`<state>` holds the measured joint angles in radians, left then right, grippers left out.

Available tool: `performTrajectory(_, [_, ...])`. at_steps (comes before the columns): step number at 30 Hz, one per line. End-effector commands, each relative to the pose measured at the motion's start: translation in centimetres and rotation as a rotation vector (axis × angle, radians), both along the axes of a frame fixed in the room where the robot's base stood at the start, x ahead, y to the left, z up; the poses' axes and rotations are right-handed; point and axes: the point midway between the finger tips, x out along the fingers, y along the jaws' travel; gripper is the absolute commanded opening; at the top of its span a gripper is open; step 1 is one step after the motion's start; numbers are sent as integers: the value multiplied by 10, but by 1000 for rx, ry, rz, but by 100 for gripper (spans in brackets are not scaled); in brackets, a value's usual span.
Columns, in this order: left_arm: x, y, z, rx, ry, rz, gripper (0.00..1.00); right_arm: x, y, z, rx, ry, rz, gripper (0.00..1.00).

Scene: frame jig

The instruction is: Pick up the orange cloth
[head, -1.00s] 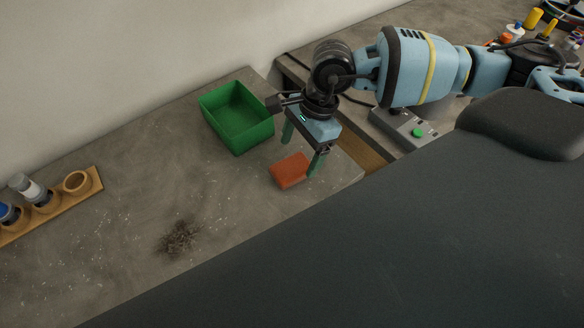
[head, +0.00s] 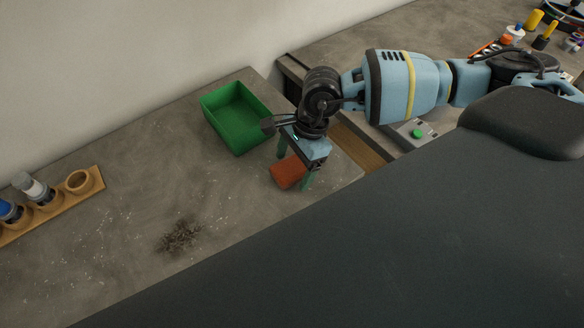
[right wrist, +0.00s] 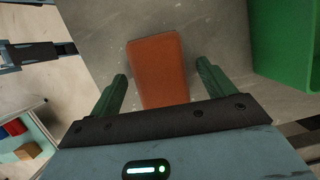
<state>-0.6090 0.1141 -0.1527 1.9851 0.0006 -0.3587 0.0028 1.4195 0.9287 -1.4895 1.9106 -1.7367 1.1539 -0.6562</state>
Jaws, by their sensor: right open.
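The orange cloth (head: 287,174) lies folded into a small block on the grey worktop, near its right end. It also shows in the right wrist view (right wrist: 160,70), lying lengthwise between the two green fingers. My right gripper (head: 294,169) is open over the cloth, with one finger on each side of it. In the right wrist view the gripper (right wrist: 161,82) has a gap on both sides of the cloth. I cannot tell how far the fingertips are above the worktop.
A green bin (head: 237,118) stands just behind and left of the cloth. A dark patch of debris (head: 179,236) lies on the worktop. A wooden rack (head: 52,204) with bottles is at the left. A grey box with a green button (head: 417,133) sits to the right.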

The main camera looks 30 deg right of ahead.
Motion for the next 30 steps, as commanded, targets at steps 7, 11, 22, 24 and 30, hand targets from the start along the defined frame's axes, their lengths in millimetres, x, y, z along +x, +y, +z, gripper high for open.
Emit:
performTrajectory(7, [0, 0, 0, 0, 1, 0, 36, 0, 0, -3, 0, 1, 0, 82])
performTrajectory(11, [0, 0, 0, 0, 1, 0, 36, 0, 0, -3, 0, 1, 0, 82])
performTrajectory(22, [0, 0, 0, 0, 0, 0, 36, 0, 0, -3, 0, 0, 0, 44])
performTrajectory(24, [0, 0, 0, 0, 0, 0, 36, 0, 0, -3, 0, 0, 0, 35])
performTrajectory(30, [0, 0, 0, 0, 0, 0, 36, 0, 0, -3, 0, 0, 0, 34])
